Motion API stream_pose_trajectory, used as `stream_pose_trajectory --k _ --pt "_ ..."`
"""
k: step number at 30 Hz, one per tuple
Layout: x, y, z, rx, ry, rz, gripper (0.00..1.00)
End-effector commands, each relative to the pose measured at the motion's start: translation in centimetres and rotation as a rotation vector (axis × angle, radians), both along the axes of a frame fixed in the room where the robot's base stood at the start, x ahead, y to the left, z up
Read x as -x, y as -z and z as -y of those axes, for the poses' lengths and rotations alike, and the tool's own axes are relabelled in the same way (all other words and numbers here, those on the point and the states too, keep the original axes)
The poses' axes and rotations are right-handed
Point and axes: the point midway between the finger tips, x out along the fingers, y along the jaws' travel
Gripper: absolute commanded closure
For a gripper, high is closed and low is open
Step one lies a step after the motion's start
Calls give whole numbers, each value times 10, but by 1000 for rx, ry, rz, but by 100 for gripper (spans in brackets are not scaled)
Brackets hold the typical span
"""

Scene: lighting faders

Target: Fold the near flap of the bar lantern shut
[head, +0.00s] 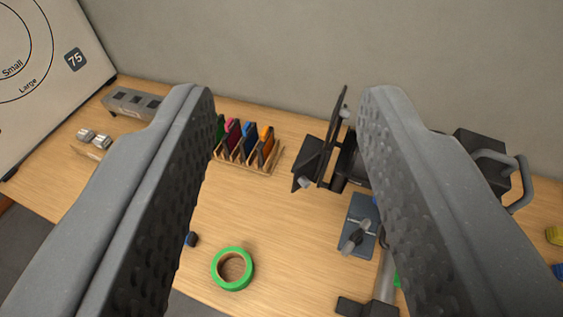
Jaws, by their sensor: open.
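The bar lantern (340,168) is a black lamp lying on its side on the wooden table, right of centre. Its front faces left, and my right finger hides much of its body. Black flaps stand at its front: a tall thin one (342,112) rises at the back, and a broader one (310,160) juts left and towards me with a small grey knob at its lower corner. Both look swung out from the front. My gripper (288,95) is open and empty, its two grey fingers spread wide in the foreground. I cannot tell whether the right finger touches the lantern.
A wooden rack (248,155) of coloured gel cards stands left of the lantern. A green tape roll (232,269) lies in front. A blue-grey plate with a clamp (358,225) is near the right finger. A grey box (132,103) stands back left. The middle table is clear.

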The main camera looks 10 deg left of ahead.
Motion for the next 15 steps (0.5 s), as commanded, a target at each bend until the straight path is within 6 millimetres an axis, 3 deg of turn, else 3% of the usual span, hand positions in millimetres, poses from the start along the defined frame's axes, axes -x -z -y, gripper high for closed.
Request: stream_pose_trajectory --k 6,9,15 --pt "-84 9 -71 -152 -102 76 59" --pt "-123 20 -96 -239 -105 118 59" --pt "-187 63 -129 -379 -15 173 59"
